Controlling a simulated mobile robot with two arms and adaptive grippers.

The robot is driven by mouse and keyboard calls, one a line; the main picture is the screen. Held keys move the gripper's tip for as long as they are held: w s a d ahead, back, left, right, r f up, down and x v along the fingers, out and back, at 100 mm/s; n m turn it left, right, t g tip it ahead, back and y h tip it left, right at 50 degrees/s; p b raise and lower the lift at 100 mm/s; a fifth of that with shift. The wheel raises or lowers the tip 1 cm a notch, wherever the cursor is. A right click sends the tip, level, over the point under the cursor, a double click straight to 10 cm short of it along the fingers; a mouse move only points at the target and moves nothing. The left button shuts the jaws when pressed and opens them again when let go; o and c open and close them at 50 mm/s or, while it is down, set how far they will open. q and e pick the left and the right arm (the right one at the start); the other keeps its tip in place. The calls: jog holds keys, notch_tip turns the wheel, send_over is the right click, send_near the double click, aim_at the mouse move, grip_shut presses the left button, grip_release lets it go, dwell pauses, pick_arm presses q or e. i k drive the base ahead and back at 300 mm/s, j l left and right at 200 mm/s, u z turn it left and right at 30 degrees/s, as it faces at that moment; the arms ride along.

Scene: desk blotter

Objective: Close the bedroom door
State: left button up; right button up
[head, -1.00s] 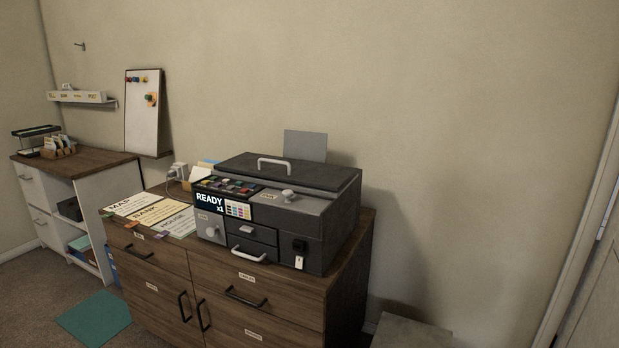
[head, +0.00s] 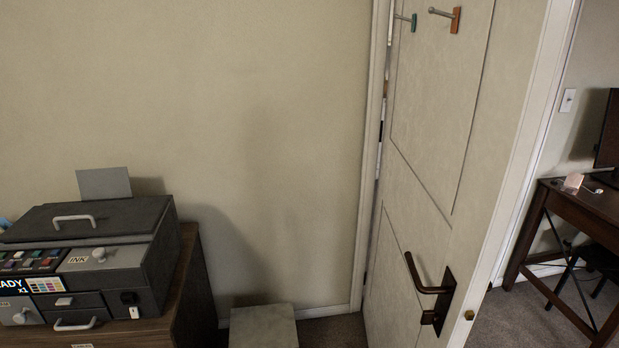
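The bedroom door (head: 425,170) is a pale panelled door on the right side of the head view. It stands open at an angle, with a gap along its hinge side by the frame. A dark lever handle (head: 434,290) is low on its face, near the free edge, with a small brass latch (head: 469,315) on that edge. Two hooks (head: 450,17) are fixed high on the door. Beyond it another room shows. Neither of my grippers is in view.
A grey printer (head: 95,255) stands on a wooden cabinet (head: 190,290) at the left. A grey box (head: 263,326) sits on the floor between the cabinet and the door. Past the door are a dark desk (head: 575,205) and a light switch (head: 567,100).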

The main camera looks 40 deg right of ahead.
aim_at(471, 83)
jog(key=z, duration=1.7)
